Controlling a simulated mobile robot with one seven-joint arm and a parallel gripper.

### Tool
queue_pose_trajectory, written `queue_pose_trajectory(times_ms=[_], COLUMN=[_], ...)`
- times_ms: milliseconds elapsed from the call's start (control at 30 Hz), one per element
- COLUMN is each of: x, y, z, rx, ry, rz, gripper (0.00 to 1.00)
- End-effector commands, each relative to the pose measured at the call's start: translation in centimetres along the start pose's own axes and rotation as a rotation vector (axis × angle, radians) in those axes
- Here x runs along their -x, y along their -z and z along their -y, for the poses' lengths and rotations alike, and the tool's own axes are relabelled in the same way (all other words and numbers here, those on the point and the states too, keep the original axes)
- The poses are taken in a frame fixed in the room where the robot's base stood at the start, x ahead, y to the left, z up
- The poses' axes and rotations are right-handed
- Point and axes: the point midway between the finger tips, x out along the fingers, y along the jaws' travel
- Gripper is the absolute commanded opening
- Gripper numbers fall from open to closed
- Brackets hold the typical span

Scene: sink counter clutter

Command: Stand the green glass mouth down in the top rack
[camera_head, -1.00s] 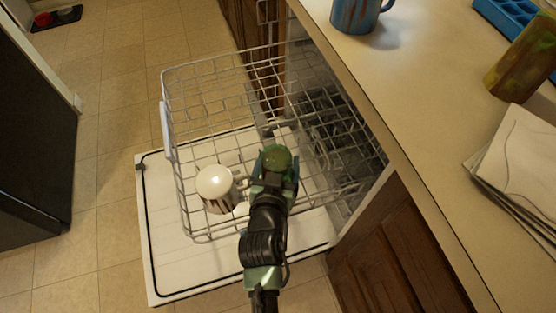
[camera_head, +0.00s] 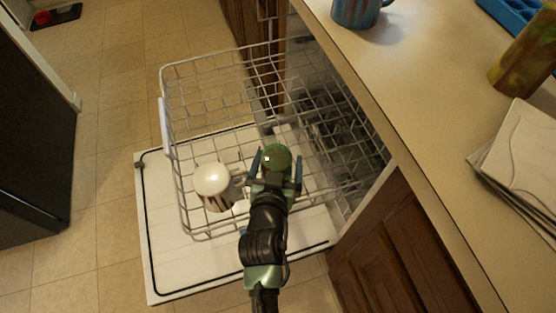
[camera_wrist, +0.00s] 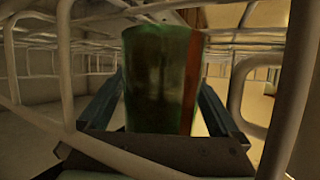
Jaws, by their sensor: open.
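The green glass (camera_head: 276,155) stands in the pulled-out wire top rack (camera_head: 222,62), right of the white mug. Its upper end shows as a round, closed-looking green face, which fits mouth down; its lower rim is hidden. In the wrist view the glass (camera_wrist: 160,75) looks upright, with a reddish-brown stripe on its right side. My gripper (camera_head: 277,170) is open around the glass, one blue finger on each side. Gaps show between the fingers and the glass.
A white mug with dark stripes (camera_head: 214,188) sits in the rack close to the left of my gripper. Rack wires surround my gripper. The open dishwasher door (camera_head: 170,265) lies below. The counter at right holds a blue mug (camera_head: 355,12) and stacked white plates (camera_head: 520,150).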

Motion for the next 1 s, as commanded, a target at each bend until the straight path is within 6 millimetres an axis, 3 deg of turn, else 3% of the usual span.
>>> queue_pose_trajectory(times_ms=[267,700,1000], x=[2.3,10.7,12.9], y=[0.0,0.1,0.1], z=[0.0,0.0,0.0], rx=[0.0,0.0,-0.001], ry=[0.001,0.0,0.0], rz=[0.003,0.001,-0.001], gripper=[1.0,1.0,1.0])
